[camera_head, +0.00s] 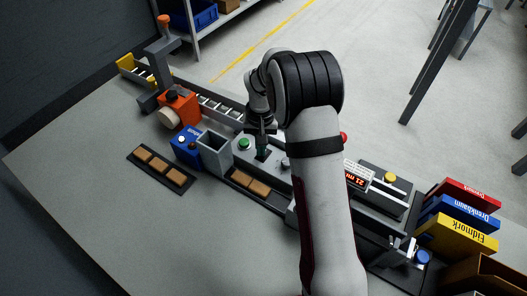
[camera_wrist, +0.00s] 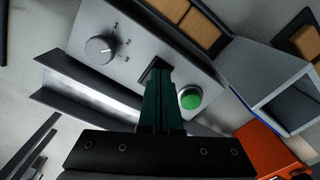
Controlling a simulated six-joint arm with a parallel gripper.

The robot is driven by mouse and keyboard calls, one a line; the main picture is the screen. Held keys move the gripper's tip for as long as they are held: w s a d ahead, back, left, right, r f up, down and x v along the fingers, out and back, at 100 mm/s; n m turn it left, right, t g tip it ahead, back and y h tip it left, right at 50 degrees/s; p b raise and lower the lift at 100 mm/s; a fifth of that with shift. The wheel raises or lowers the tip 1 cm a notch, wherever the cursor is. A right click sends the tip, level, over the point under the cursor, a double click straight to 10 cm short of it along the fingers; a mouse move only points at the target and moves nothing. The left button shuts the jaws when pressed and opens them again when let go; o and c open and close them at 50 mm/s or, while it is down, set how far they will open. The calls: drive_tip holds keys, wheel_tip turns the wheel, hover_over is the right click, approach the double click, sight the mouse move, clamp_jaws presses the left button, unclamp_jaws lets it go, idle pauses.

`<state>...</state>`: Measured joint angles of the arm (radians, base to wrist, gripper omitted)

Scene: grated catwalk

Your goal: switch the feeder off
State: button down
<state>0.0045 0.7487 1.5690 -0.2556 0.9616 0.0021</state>
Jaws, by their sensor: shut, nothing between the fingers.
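A light grey control panel (camera_wrist: 135,22) carries a numbered dial (camera_wrist: 99,49), a green button (camera_wrist: 190,98) and a dark slot-like part (camera_wrist: 153,66) between them. The green button also shows in the head view (camera_head: 244,143). My gripper (camera_wrist: 160,72) is shut and empty, its dark green fingers together, with the tips over the dark part. The fingers hide most of that part, so its position and whether they touch it cannot be told. In the head view my gripper (camera_head: 262,153) points down at the panel, and my arm covers its right side.
A grey open bin (camera_head: 214,152), a blue box (camera_head: 187,147) and an orange unit (camera_head: 179,107) stand left of the panel. Brown blocks (camera_head: 251,184) lie in front of it. A red knob (camera_head: 344,136) and a red display (camera_head: 355,182) are on the right.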

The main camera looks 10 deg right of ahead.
drive_tip(key=shift+f, duration=0.4)
drive_tip(key=shift+r, duration=3.55)
drive_tip(key=s+a+r, duration=0.1)
drive_tip(key=s+r, duration=0.6)
drive_tip(key=s, duration=0.2)
drive_tip(key=s+a+r+m+y, duration=0.1)
drive_tip(key=s, duration=1)
drive_tip(key=s+a+r+m, duration=0.1)
drive_tip(key=s, duration=1.1)
drive_tip(key=shift+s+a+m+y, duration=0.2)
drive_tip(key=shift+a+m+y, duration=0.1)
drive_tip(key=shift+a+y, duration=0.1)
drive_tip(key=shift+d, duration=0.1)
